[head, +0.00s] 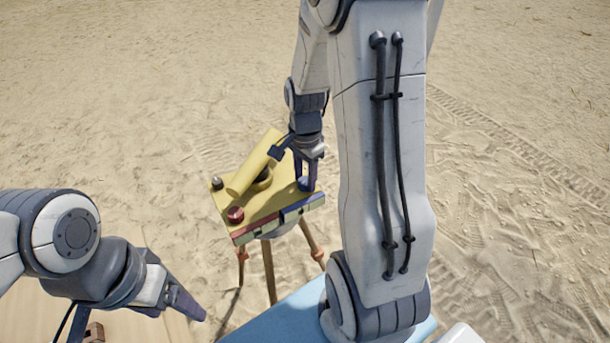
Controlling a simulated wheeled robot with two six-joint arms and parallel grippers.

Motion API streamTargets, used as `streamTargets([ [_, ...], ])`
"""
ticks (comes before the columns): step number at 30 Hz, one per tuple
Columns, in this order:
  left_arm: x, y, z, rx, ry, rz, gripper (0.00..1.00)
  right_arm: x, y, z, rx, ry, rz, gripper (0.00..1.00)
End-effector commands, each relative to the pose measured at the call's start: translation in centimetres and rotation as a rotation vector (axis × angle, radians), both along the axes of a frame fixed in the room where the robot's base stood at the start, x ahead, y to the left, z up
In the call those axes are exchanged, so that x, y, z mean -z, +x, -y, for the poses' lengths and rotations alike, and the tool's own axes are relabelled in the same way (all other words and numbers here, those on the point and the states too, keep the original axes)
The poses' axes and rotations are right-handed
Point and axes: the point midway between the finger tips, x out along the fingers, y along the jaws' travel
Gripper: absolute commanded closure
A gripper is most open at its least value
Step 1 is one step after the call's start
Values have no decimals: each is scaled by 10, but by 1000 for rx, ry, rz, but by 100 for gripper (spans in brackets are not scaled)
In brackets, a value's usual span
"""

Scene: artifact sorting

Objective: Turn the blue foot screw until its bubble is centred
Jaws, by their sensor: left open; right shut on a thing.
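A yellow levelling instrument (262,208) stands on a tripod in the middle of the head view. The blue foot screw (303,184) is at its right corner. My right gripper (307,185) reaches down from above and is shut on the blue foot screw, with its fingers partly covering it. A red strip (252,233) and a blue strip (302,207) run along the front edge; the bubbles are too small to read. My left gripper (190,305) is open and empty at the lower left, apart from the instrument.
A red foot screw (235,215) and a dark knob (216,183) sit on the plate, with a yellow tube (250,172) across it. A light blue surface (285,318) and a wooden surface (145,328) lie in front. Open sand surrounds the tripod (268,270).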

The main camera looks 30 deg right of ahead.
Motion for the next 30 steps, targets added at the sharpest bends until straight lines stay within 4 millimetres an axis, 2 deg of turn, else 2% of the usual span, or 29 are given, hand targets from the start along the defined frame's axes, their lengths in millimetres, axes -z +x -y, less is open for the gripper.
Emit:
streamTargets([
  [18,-6,0,0,1,0,0,26,-1,1,0,-567,0,2,100],
  [30,-7,0,0,1,0,0,26,-1,1,0,-788,-1,2,100],
])
